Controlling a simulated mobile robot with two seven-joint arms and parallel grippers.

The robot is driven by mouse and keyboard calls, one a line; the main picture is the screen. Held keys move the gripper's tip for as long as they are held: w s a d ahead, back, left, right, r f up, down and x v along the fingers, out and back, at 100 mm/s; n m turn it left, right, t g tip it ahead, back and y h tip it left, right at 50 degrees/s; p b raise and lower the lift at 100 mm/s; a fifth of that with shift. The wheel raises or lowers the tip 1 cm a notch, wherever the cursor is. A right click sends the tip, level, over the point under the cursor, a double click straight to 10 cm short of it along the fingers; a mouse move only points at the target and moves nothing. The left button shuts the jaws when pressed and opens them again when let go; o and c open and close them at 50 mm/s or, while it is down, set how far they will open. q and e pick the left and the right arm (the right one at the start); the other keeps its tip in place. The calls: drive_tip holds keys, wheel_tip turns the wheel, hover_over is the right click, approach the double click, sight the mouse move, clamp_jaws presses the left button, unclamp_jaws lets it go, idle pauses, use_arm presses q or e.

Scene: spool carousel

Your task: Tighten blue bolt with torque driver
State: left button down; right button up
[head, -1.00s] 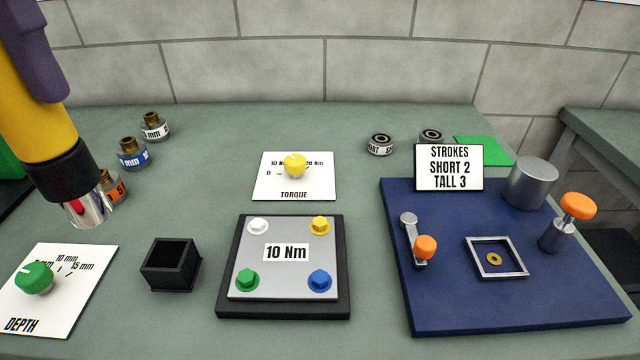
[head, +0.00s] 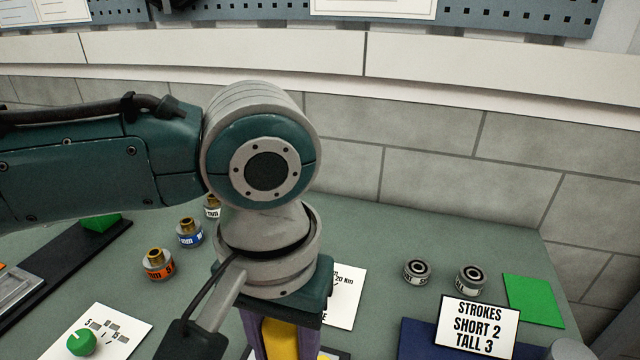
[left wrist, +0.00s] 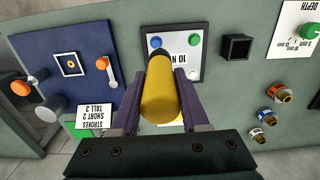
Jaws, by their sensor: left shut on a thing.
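My left gripper (left wrist: 160,112) is shut on the yellow torque driver (left wrist: 160,98), which has a dark collar at its far end. In the left wrist view the driver is over the bolt plate (left wrist: 196,68), its working tip hidden by its own body. The blue bolt (left wrist: 155,41) shows just beyond the collar; I cannot tell whether the tip touches it. A green bolt (left wrist: 195,40) sits to its right. In the head view my left arm covers the plate; a strip of the driver (head: 277,338) shows. My right gripper is not in view.
The blue board (left wrist: 78,45) with orange-knobbed parts lies left of the plate in the wrist view. A black square holder (left wrist: 237,47) is on the right, near several collared fittings (left wrist: 275,92). The strokes sign (head: 477,326) and two bearings (head: 418,271) stand on the bench.

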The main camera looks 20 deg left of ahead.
use_arm(q)
drive_tip(key=shift+s+d+f, duration=0.2)
drive_tip(key=shift+d, duration=0.25)
drive_tip(key=shift+d+f, duration=0.15)
drive_tip(key=shift+f, duration=0.1)
drive_tip(key=shift+f+b, duration=0.75)
drive_tip(key=shift+b, duration=0.1)
wheel_tip(320, 180, down, 3)
drive_tip(key=b, duration=0.4)
drive_tip(key=shift+f, duration=0.55)
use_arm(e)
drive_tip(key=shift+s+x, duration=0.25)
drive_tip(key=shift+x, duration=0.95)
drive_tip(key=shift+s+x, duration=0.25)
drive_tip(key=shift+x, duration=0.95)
use_arm(q)
drive_tip(key=shift+f, duration=0.2)
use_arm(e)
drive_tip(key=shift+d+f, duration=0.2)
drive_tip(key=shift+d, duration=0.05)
use_arm(q)
drive_tip(key=shift+f, duration=0.1)
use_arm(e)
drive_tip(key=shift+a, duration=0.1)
